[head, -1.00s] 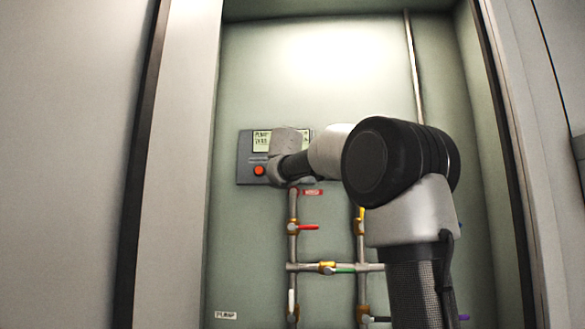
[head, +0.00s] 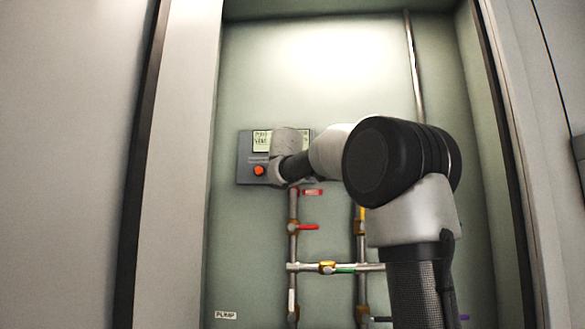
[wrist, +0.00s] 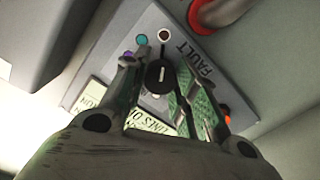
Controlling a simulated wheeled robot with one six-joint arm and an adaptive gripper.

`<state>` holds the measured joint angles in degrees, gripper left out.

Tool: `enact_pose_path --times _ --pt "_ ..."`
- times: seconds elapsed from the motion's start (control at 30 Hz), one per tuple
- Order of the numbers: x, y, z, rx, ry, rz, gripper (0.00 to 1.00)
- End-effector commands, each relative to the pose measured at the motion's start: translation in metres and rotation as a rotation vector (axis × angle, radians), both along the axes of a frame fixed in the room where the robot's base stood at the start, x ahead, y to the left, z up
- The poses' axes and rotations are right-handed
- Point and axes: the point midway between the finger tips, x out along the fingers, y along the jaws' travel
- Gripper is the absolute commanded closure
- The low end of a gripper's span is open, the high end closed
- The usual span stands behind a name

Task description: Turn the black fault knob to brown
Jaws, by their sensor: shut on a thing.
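The black fault knob (wrist: 154,84) sits on the grey panel (wrist: 95,62) in the wrist view, beside the word FAULT. A teal dot (wrist: 142,40) and a purple dot (wrist: 128,55) lie to the left of the brown one. My gripper (wrist: 157,73) is shut on the knob, one finger on each side. In the head view the panel (head: 245,145) shows, but my arm hides the knob and the fingers.
An orange-red button (head: 259,170) is on the panel's lower left. A label sheet (head: 261,139) is above it. Below are pipes (head: 292,250) with a red valve handle (head: 308,227) and a green one (head: 345,269). Cabinet walls stand close at left and right.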

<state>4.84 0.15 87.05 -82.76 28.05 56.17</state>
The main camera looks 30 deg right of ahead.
Motion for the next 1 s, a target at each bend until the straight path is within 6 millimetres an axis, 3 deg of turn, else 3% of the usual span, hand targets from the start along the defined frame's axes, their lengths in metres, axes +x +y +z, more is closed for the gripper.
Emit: enact_pose_path --times 0.07,0.1,0.2,0.6,1.0 --pt "-0.001 -0.001 0.0 0.0 -0.001 -0.002 0.95" --pt "-0.001 -0.001 0.0 0.001 -0.001 -0.002 0.66" --pt "0.0 -0.001 0.0 0.001 0.0 -0.001 0.49" --pt "-0.006 0.004 0.0 0.0 0.0 0.001 0.49" --pt "-0.075 0.048 0.003 0.0 0.0 0.002 0.49"
